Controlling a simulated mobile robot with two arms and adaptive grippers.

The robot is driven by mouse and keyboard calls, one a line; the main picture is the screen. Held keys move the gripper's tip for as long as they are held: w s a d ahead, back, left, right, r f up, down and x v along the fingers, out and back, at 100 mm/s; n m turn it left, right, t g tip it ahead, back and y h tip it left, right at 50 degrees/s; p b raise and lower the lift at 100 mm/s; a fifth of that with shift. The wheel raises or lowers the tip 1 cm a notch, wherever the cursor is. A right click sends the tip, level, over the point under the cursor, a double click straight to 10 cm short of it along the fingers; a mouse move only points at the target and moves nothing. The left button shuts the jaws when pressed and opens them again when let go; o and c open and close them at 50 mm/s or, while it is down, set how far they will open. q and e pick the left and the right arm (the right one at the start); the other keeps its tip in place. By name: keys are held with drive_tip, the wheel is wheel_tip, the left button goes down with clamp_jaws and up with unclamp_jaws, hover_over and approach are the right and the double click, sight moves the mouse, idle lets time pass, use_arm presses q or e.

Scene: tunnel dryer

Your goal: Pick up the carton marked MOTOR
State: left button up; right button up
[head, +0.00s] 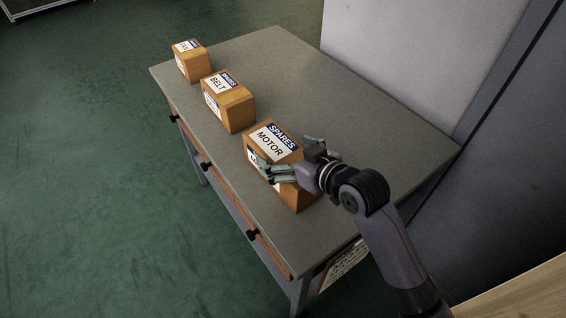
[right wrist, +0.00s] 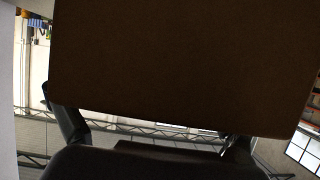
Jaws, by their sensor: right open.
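The carton marked MOTOR (head: 267,146) is a brown box with a white and blue SPARES label. It sits on the grey table, nearest of the cartons to my right arm. My right gripper (head: 288,158) is open at the carton's near right part, with one finger in front of the labelled side and the other by the far side. In the right wrist view a dark brown carton face (right wrist: 185,65) fills the upper middle, and the gripper fingers (right wrist: 150,135) show at its lower left and lower right. Whether the fingers touch it I cannot tell. My left gripper is not in view.
A carton marked BELT (head: 241,112) and one marked FAN (head: 195,67) stand farther along the grey table (head: 330,110). The table has drawers with black knobs along its left side. A pale panel (head: 400,60) stands behind its right side. The table's right part is clear.

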drive_tip(key=c, duration=2)
drive_tip(key=shift+r, duration=0.25)
drive_tip(key=shift+c, duration=0.2)
